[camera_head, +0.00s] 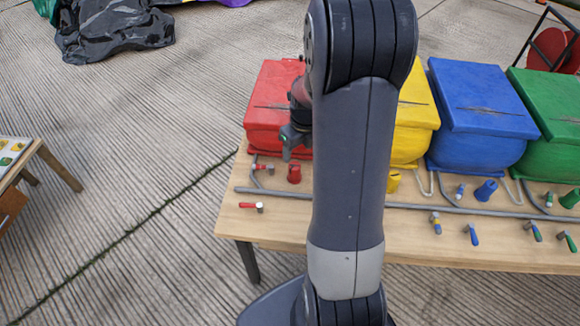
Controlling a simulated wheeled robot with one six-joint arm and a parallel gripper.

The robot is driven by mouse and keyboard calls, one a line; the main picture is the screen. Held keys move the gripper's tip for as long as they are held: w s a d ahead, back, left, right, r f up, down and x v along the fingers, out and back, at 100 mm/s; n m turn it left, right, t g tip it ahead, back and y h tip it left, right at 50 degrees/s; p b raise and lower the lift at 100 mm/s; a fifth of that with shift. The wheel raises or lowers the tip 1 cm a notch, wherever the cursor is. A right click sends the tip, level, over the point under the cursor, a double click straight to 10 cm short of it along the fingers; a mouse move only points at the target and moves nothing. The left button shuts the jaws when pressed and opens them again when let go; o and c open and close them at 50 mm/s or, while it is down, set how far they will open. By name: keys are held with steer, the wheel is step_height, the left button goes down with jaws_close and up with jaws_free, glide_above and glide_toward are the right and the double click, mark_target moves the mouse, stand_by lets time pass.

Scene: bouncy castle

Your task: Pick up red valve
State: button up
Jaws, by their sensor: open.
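A small valve with a red handle (248,205) and a pale metal end lies near the left end of the table. A second small red-handled piece (260,167) is by the grey pipe in front of the red box. A red cone-shaped piece (294,174) stands just right of it. I cannot tell which of these is the red valve. My gripper (293,146) is in front of the red box, above and behind the red cone, and holds nothing that I can see. My own arm hides part of the table's middle.
Red (275,90), yellow (414,105), blue (480,100) and green (550,110) boxes line the back of the wooden table (290,232). A grey pipe (460,209) runs along it, with blue and green valves at right. Another table (35,150) stands far left.

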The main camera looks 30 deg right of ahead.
mark_target(295, 166)
steer(key=f, duration=0.6)
steer(key=w+f+b, duration=0.1)
steer(key=f, duration=0.1)
steer(key=shift+a+f, duration=0.1)
steer(key=shift+f, duration=0.3)
steer(key=shift+c, duration=0.3)
steer(key=c, duration=1)
